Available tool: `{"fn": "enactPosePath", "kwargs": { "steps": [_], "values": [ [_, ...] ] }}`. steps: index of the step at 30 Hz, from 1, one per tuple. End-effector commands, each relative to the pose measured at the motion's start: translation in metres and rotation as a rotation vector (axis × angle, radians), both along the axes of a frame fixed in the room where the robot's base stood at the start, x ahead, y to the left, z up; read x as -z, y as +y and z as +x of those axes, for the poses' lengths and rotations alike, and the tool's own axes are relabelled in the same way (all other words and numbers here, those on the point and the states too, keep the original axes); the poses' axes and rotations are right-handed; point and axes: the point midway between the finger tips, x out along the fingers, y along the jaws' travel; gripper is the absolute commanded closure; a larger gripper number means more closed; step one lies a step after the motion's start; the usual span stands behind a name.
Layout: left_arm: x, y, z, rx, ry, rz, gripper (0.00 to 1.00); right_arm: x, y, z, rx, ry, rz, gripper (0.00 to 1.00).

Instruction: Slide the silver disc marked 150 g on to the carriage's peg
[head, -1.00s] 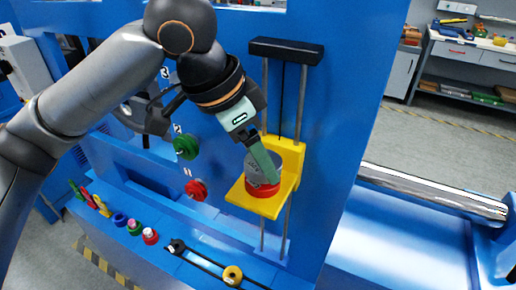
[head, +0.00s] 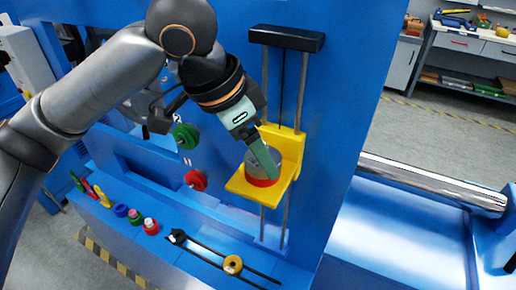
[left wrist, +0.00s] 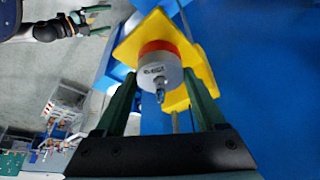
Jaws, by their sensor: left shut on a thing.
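The silver disc (head: 262,168) sits on a red disc (head: 262,182) on the yellow carriage (head: 243,188). In the left wrist view, the silver disc (left wrist: 158,72) bears a small label too blurred to read, and a metal peg tip (left wrist: 160,94) sticks out of its middle. My left gripper (head: 265,165) is shut on the silver disc, a green finger on each side. The contact between the discs is partly hidden by a finger in the head view. My right gripper (left wrist: 98,20) shows in the left wrist view's top left corner, fingers apart and empty.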

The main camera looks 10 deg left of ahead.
Motion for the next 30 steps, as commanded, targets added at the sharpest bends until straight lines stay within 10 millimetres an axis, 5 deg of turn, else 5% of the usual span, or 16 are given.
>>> {"fn": "enactPosePath", "kwargs": {
  "steps": [8, 9, 16, 25, 30],
  "values": [
    [0.005, 0.0, -0.001, 0.003, 0.008, 0.005, 0.92, 0.0, 0.0, 0.0, 0.0, 0.0, 0.0, 0.0],
    [0.005, 0.0, -0.001, 0.003, 0.008, 0.005, 0.26, 0.0, 0.0, 0.0, 0.0, 0.0, 0.0, 0.0],
    [0.003, 0.0, -0.001, 0.002, 0.005, 0.004, 0.0, 0.0, 0.0, 0.0, 0.0, 0.0, 0.0, 0.0],
    [0.0, 0.001, -0.001, 0.0, 0.002, 0.002, 0.0, 0.0, 0.0, 0.0, 0.0, 0.0, 0.0, 0.0],
    [-0.021, 0.008, -0.005, 0.0, -0.001, 0.001, 0.0, 0.001, 0.0, 0.0, 0.0, 0.0, 0.0, 0.0]
  ]
}}
